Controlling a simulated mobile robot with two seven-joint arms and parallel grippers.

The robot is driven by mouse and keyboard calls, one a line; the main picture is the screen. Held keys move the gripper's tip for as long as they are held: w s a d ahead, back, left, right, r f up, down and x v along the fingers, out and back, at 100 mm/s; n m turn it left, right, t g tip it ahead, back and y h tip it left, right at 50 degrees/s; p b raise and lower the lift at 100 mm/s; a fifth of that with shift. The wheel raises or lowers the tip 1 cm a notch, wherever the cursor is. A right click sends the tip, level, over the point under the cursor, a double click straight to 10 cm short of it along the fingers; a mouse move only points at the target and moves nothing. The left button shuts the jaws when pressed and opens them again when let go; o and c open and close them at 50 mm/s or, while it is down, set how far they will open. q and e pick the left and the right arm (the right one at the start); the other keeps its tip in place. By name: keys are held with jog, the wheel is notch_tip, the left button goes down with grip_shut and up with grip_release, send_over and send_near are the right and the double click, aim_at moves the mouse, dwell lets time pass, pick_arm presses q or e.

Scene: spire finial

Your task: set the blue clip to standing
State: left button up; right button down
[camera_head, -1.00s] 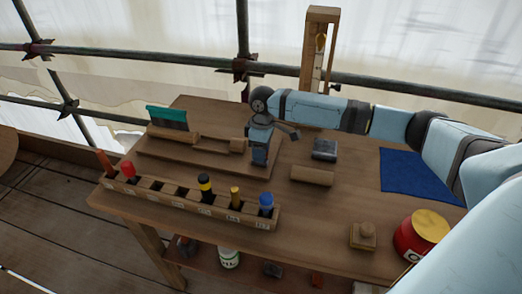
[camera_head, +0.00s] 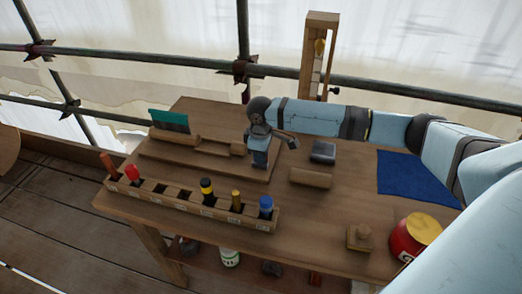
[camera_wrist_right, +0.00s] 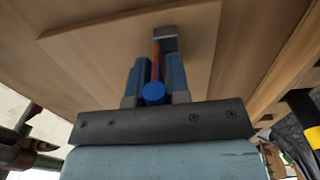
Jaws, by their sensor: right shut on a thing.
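My right gripper (camera_head: 259,158) points down over the right end of the raised wooden board (camera_head: 190,160) on the bench. The right wrist view shows its two blue fingers (camera_wrist_right: 155,85) closed around a small part with a round blue end, which I take for the blue clip (camera_wrist_right: 154,93). A thin orange-red strip (camera_wrist_right: 156,60) runs from it towards a grey block (camera_wrist_right: 165,38) on the wood. The fingers hide much of the clip, and its exact angle is hard to tell. In the head view the clip is hidden by the hand. My left gripper is out of view.
A wooden rack (camera_head: 180,205) with several coloured-handled tools stands along the front edge. A dark block (camera_head: 323,152), a wooden block (camera_head: 311,178), a blue mat (camera_head: 415,178) and a red tin (camera_head: 410,240) lie to the right. A teal-topped piece (camera_head: 170,121) is at the back left.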

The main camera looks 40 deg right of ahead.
jog(key=c, duration=1.1)
grip_release()
jog(key=shift+r, duration=0.5)
notch_tip(320, 180, up, 12)
jog(key=shift+s+a+f+p, duration=0.1)
jog(key=shift+f+p, duration=0.05)
jog(key=shift+p, duration=0.35)
jog(key=shift+r, duration=0.6)
